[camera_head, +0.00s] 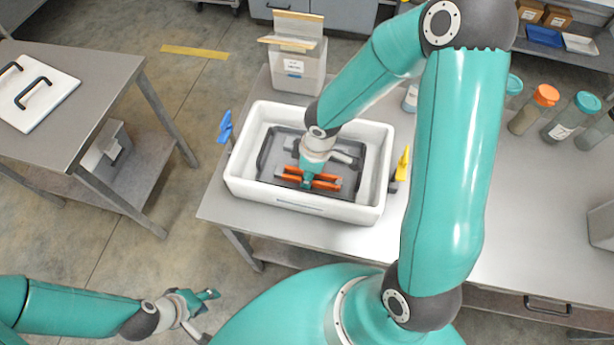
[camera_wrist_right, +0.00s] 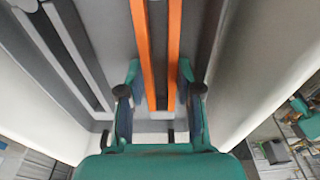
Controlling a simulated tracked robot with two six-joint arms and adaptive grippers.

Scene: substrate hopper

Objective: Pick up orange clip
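The orange clip (camera_head: 328,186) lies low inside the white bin (camera_head: 238,172), seen as two long parallel orange bars. The bars also show in the right wrist view (camera_wrist_right: 144,45). My right gripper (camera_head: 307,178) reaches down into the bin at the clip. In the right wrist view its two fingers (camera_wrist_right: 158,78) are apart, one on each outer side of the bars, very close to them. Firm contact is not clear. My left gripper (camera_head: 211,317) is open and empty over the floor at the lower left, away from the bin.
A blue clip (camera_head: 225,127) and a yellow clip (camera_head: 402,164) sit at the bin's left and right sides. Several lidded jars (camera_head: 534,109) stand at right. A side table (camera_head: 95,75) is at left.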

